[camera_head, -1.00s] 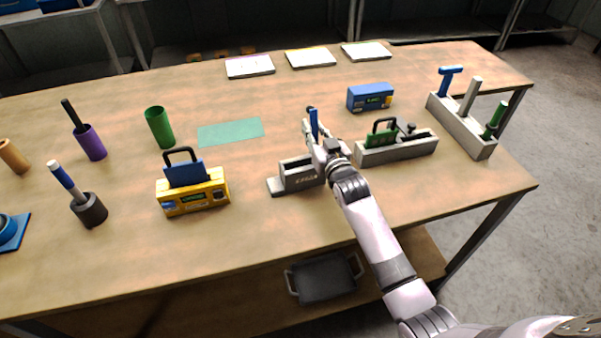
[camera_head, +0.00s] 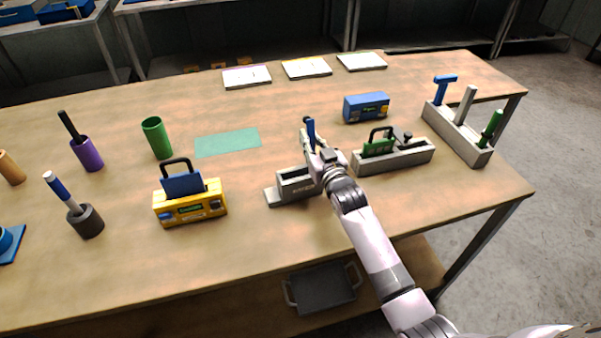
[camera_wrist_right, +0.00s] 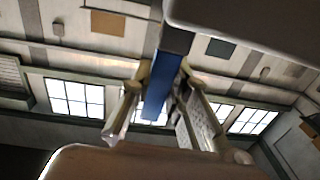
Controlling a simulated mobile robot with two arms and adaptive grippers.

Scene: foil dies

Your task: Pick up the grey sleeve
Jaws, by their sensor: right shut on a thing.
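The grey sleeve (camera_head: 86,221) is a dark grey cylinder at the left of the table. A tool with a blue and white handle (camera_head: 61,186) stands tilted in it. My right gripper (camera_head: 310,138) is far to its right, above a grey block stand (camera_head: 287,190) near the table's middle. It is shut on a blue bar (camera_head: 311,130), which also shows between the fingers (camera_wrist_right: 164,70) in the right wrist view (camera_wrist_right: 158,90). The bar's lower end is hidden by the gripper in the head view. My left gripper is not in view.
A purple sleeve (camera_head: 88,154), a green sleeve (camera_head: 157,140) and a yellow box (camera_head: 190,208) stand around the grey sleeve. A long grey holder (camera_head: 405,158) and a blue box (camera_head: 366,107) are right of my gripper. A flat green mat (camera_head: 227,142) lies bare.

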